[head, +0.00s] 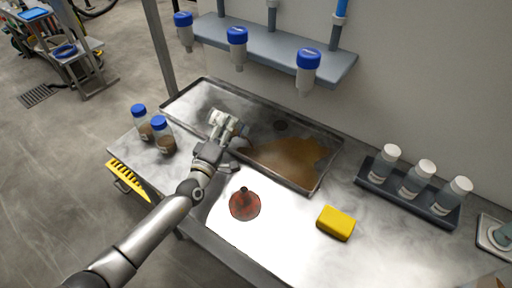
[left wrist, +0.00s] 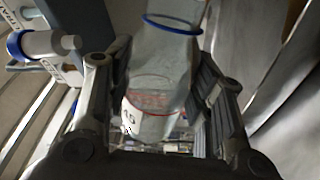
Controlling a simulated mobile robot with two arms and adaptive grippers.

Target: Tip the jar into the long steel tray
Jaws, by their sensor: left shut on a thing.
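The long steel tray (head: 210,92) lies along the back of the bench, with a brown liquid-like spread (head: 290,158) over its right half. My left gripper (head: 226,128) is above the tray's middle, shut on a jar. The jar (head: 240,129) is tipped over, its mouth end to the right above the tray. In the left wrist view the clear jar (left wrist: 163,75) with a blue ring sits between both fingers (left wrist: 160,100). I cannot tell how much is left inside. My right gripper is not in view.
Two brown-filled jars with blue caps (head: 163,141) stand left of the tray. A rack of white-capped bottles (head: 411,195) is at right. A shelf with blue-capped holders (head: 280,53) overhangs the back.

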